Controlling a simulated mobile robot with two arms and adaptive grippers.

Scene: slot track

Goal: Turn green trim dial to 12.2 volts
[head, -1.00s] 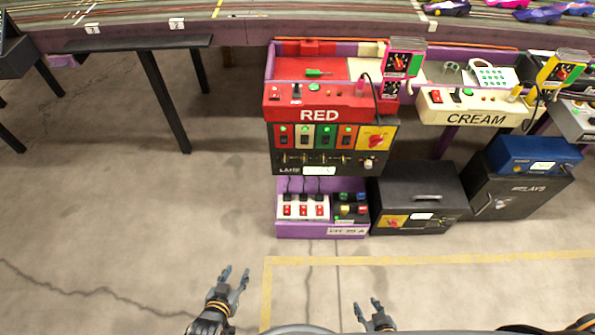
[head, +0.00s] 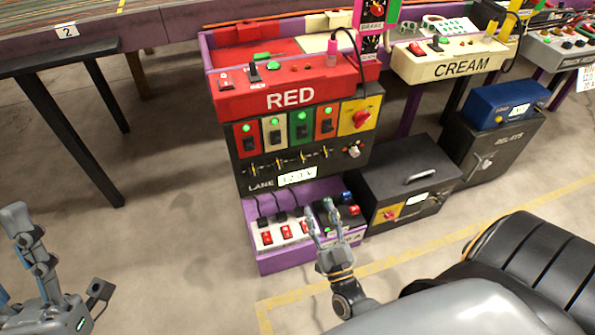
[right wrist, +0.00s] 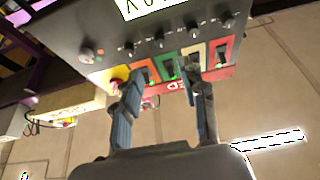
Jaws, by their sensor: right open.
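The black lane panel (head: 350,158) hangs under the red box and carries a row of small trim dials below its coloured switches. The green trim dial (head: 303,155) sits under the green switch (head: 302,124). The wrist view is upside down and shows the green dial (right wrist: 158,42) second from left among the small dials. The panel's display (head: 297,177) appears to read about 12 V; its last digit is unclear. My right gripper (head: 322,210) is open and empty, below and apart from the dials. My left gripper (head: 58,252) is open and empty at lower left.
A purple shelf (head: 285,262) with red switches lies under the panel, near my right gripper. A black box (head: 412,172) and a relays cabinet (head: 493,150) stand to the right. A dark side table (head: 60,55) stands at left. The floor between is clear.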

